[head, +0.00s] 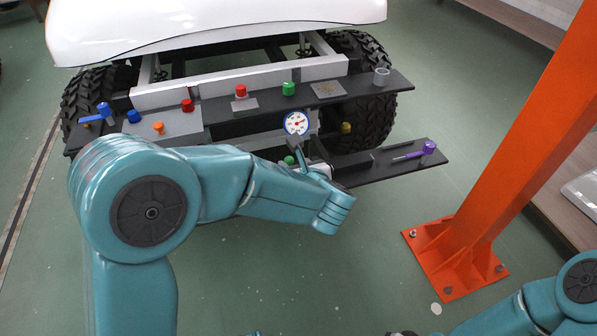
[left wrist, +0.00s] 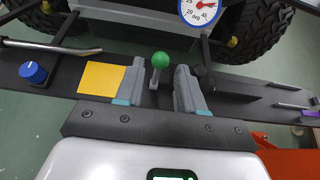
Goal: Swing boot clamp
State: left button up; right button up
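No part is labelled as the boot clamp, so I cannot tell for sure which it is. A green ball knob (left wrist: 160,60) on a short upright stem stands on the dark lower rail (left wrist: 250,88) in the left wrist view. My left gripper (left wrist: 160,72) is open, one grey finger on each side of the knob and stem, with gaps showing. In the head view the left gripper (head: 308,155) is at the lower rail near the green knob (head: 289,160), partly hidden by my wrist. My right arm enters at lower right; its gripper is almost wholly cut off.
A dial gauge (head: 297,123) sits just above the gripper. A purple-knobbed rod (head: 428,147) lies on the rail's right part. Several coloured knobs line the upper shelf (head: 370,84). A yellow square (left wrist: 103,78) and blue knob (left wrist: 33,72) lie left. An orange post (head: 510,140) stands right.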

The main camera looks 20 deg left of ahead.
pick_arm(q)
jog(key=x, duration=0.3)
jog(key=c, duration=0.6)
jog(key=shift+s+d+f+b, duration=0.15)
jog(key=shift+s+d+b, duration=0.55)
jog(key=shift+s, duration=0.3)
